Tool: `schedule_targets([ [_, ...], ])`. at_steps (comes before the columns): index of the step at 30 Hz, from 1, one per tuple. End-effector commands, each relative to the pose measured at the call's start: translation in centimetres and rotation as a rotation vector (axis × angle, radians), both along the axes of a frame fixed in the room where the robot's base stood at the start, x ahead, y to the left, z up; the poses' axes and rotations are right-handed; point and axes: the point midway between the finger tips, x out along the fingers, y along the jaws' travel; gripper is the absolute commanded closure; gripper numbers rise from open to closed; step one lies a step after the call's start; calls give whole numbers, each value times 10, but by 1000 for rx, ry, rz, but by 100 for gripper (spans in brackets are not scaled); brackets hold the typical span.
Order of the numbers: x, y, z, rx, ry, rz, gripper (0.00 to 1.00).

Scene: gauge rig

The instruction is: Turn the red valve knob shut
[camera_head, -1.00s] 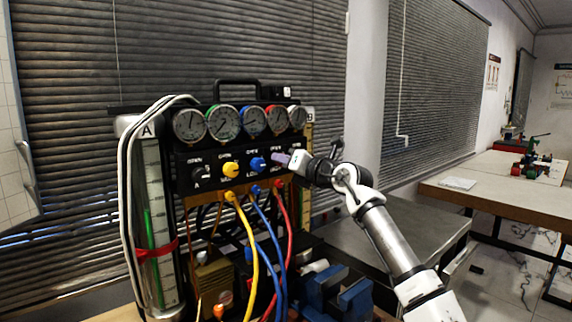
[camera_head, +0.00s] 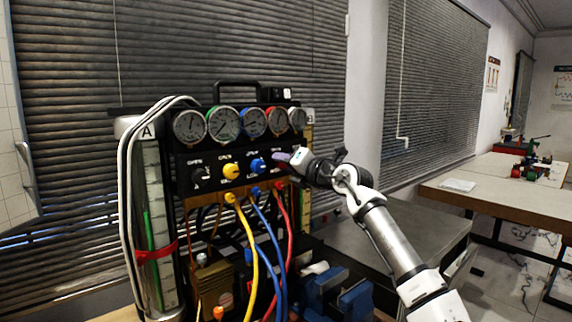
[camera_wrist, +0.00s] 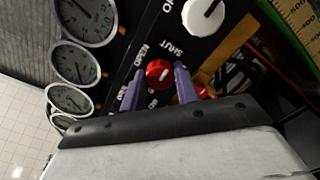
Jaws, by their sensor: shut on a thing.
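The red valve knob (camera_wrist: 160,73) shows in the wrist view, round and with a pale mark on its face. It sits on the black panel next to "SHUT" lettering. My gripper (camera_wrist: 159,70) has its purple fingers on either side of the knob, shut on it. In the head view my gripper (camera_head: 284,157) reaches the right end of the panel and hides the red knob there.
The panel also carries a yellow knob (camera_head: 231,171), a blue knob (camera_head: 258,165) and a black knob (camera_head: 198,177). Several gauges (camera_head: 224,124) sit above. Yellow, blue and red hoses (camera_head: 290,235) hang below my gripper. A white knob (camera_wrist: 203,15) shows in the wrist view.

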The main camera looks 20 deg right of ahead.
Motion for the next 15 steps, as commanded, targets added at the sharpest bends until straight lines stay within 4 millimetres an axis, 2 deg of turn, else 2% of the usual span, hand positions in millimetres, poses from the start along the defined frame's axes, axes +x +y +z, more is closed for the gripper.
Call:
schedule_targets([
  [1,0,-1,1,3,-1,-1,68],
  [6,0,0,0,2,-2,-1,48],
  [15,-2,-1,0,0,-1,-1,48],
])
